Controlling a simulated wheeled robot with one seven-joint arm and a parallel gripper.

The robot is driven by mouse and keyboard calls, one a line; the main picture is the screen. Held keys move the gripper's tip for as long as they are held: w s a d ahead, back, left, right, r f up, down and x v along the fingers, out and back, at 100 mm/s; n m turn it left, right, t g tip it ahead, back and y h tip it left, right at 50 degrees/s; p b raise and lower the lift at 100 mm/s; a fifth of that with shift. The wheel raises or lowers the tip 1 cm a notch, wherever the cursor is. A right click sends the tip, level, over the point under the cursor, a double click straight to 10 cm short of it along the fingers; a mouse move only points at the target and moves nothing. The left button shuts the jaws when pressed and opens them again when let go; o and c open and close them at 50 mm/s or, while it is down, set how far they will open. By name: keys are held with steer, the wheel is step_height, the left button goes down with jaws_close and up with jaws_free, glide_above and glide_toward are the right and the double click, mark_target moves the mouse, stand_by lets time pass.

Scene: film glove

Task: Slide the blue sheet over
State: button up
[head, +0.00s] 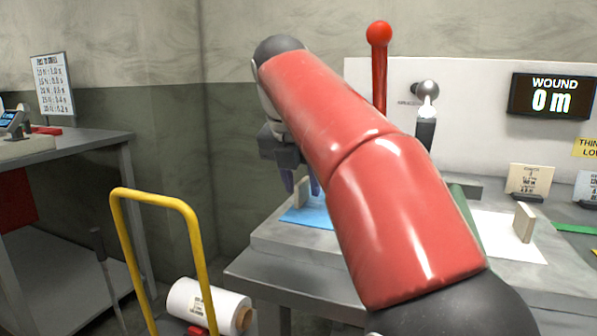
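The blue sheet (308,217) lies flat on the raised grey slab of the bench, partly hidden behind my red arm. A small upright beige block (302,192) stands at the sheet. My gripper (301,186) points down over the sheet, with its two bluish fingertips apart and the block showing between or just behind them. I cannot tell whether the fingers touch the block. My arm hides the right part of this area.
A white sheet (490,236) with another beige block (524,222) lies right of my arm. A red-knobbed lever (379,70) rises behind. A display (551,97) reads "WOUND 0 m". A yellow-handled cart (122,225) and white roll (208,303) stand at lower left.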

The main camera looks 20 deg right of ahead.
steer(key=shift+w+d+f, duration=0.1)
steer(key=shift+f, duration=0.3)
jaws_close()
